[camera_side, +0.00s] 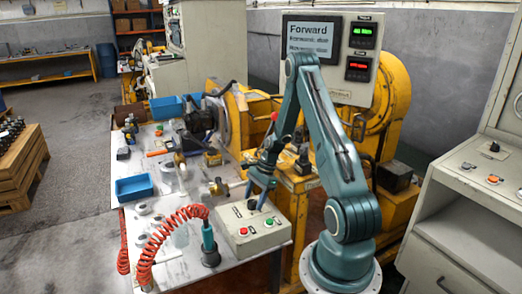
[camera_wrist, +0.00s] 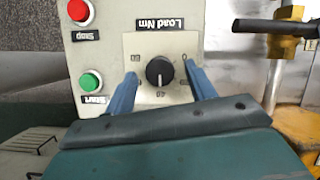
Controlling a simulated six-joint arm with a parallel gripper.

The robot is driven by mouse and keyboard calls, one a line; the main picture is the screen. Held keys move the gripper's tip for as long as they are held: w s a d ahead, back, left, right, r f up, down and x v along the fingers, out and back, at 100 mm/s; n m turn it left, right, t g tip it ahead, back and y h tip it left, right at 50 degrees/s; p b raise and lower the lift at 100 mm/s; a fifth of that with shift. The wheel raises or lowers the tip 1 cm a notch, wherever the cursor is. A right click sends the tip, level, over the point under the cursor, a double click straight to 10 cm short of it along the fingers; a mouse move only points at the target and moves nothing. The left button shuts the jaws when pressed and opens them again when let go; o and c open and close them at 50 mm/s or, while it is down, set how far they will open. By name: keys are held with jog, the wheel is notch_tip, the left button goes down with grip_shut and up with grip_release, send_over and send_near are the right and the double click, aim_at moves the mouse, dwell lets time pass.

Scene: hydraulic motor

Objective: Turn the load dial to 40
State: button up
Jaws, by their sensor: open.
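The load dial (camera_wrist: 159,72) is a black round knob on a pale plate marked "Load Nm", upside down in the wrist view. A light pointer line on it seems to run toward the lower label; its exact reading is too small to tell. My gripper (camera_wrist: 160,75) is open, with one blue finger on each side of the knob and a gap to it on both sides. In the side view, my gripper (camera_side: 260,190) points down over the control box (camera_side: 262,236), and the dial there (camera_side: 252,204) is partly hidden by the fingers.
On the same box are a green Start button (camera_wrist: 90,81) and a red Stop button (camera_wrist: 80,11). A coiled red hose (camera_side: 160,236) and a blue bin (camera_side: 134,188) are on the table. A yellow fitting with a black handle (camera_wrist: 285,40) stands beside the box.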

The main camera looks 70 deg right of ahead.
jog(key=v, duration=0.7)
dwell(0.4)
jog(key=w+a+r+n+h, duration=0.3)
jog(key=a+r+n, duration=0.8)
jog(key=a+r, duration=0.65)
jog(key=s+a+r+n+t, duration=0.1)
jog(key=s+a+r+n, duration=0.3)
jog(key=s+a+n, duration=0.2)
jog(key=s+a+r+n+t, duration=0.1)
jog(key=s+a+r+n, duration=0.3)
jog(key=s+a+n, duration=0.3)
jog(key=shift+s+a+r+n+t, duration=0.2)
jog(key=shift+a+r+n+t, duration=0.15)
jog(key=shift+a, duration=0.5)
